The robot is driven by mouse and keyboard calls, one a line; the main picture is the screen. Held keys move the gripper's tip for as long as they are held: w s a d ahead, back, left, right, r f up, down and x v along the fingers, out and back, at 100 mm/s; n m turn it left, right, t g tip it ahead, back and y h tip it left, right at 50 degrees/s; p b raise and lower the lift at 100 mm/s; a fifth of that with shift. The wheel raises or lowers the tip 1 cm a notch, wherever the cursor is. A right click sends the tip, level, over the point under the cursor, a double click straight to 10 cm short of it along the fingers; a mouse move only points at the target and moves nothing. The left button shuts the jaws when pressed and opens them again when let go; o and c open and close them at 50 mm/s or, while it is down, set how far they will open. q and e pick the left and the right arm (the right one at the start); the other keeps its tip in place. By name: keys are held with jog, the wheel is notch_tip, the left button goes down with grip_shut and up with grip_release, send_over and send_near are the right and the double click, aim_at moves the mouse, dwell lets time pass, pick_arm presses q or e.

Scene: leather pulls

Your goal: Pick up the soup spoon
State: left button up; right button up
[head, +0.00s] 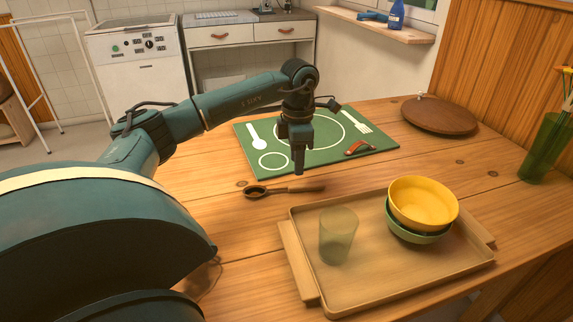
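The soup spoon (258,192) is dark and lies on the wooden table between the green mat and the tray. Its round bowl is at the left and its handle points right. My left gripper (298,168) points straight down just above and behind the spoon's handle, seemingly apart from it. Its fingers overlap from this side, so I cannot tell whether they are open or shut. Nothing shows in it. My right gripper is not in view.
The green placemat (380,150) has white printed outlines and a small red-brown leather piece (359,148). A wooden tray (375,293) holds a clear greenish glass (338,236) and stacked yellow and green bowls (423,203). A round brown board (440,115) and green vase (546,150) stand farther right.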

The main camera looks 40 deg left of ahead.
aim_at(294, 186)
pick_arm(q)
jog(key=shift+s+f+b, duration=0.15)
jog(key=shift+f, duration=1.65)
jog(key=shift+s+f+b, duration=0.15)
jog(key=shift+f, duration=1.6)
jog(key=shift+c, duration=0.3)
grip_shut()
